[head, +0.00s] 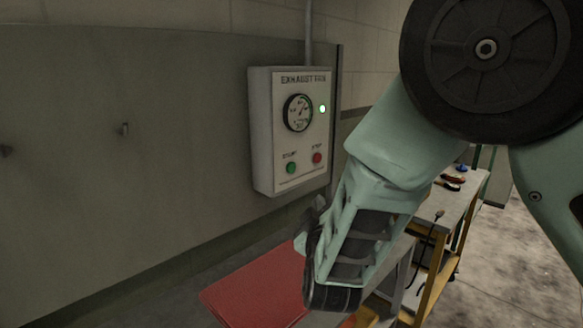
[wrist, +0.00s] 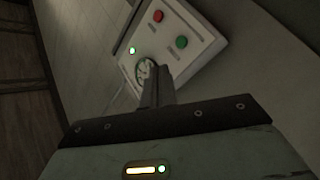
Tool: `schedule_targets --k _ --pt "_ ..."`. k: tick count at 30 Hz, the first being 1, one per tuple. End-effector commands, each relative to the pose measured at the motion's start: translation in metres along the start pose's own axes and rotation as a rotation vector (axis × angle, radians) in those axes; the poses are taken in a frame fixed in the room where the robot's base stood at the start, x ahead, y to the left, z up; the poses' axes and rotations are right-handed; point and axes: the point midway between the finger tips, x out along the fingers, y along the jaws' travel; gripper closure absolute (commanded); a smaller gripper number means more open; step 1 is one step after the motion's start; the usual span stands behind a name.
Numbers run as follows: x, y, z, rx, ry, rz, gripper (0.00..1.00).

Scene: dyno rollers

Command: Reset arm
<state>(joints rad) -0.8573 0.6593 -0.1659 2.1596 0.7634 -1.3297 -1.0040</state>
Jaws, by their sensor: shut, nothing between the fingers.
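My arm (head: 365,215) reaches down across the head view, in front of the wall and to the right of the exhaust fan box (head: 262,130). My gripper (wrist: 158,72) is shut and empty in the wrist view, its fingers pressed together and pointing toward the box. The fingers overlap part of the round gauge there. I cannot tell how far they are from the box. In the head view the gripper is mostly hidden by my arm. The box has a gauge (head: 298,112), a lit green lamp (head: 322,109), a green button (head: 291,168) and a red button (head: 317,158).
A red surface (head: 255,292) lies low in front of the wall, below the box. A workbench with a yellow frame (head: 436,272) and small items on top stands behind my arm at right. Bare floor (head: 510,255) shows farther right.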

Motion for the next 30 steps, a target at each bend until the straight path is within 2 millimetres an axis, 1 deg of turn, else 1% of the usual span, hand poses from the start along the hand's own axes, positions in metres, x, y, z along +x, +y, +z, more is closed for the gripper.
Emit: schedule_targets --k 5,11,17,20,23,26,27,29,30 --pt "-0.003 -0.006 0.001 0.06 -0.03 -0.082 1.0" --pt "-0.011 -0.015 0.001 0.138 -0.072 -0.198 1.0" --pt "-0.03 -0.029 0.0 0.246 -0.142 -0.377 1.0" --pt "-0.047 -0.037 -0.002 0.306 -0.194 -0.493 1.0" --pt "-0.074 -0.043 -0.004 0.371 -0.268 -0.637 1.0" --pt "-0.115 -0.046 -0.004 0.424 -0.376 -0.809 1.0" --pt "-0.135 -0.045 -0.003 0.434 -0.426 -0.875 1.0" --pt "-0.164 -0.042 0.001 0.437 -0.505 -0.966 1.0" --pt "-0.184 -0.038 0.005 0.432 -0.563 -1.019 1.0"
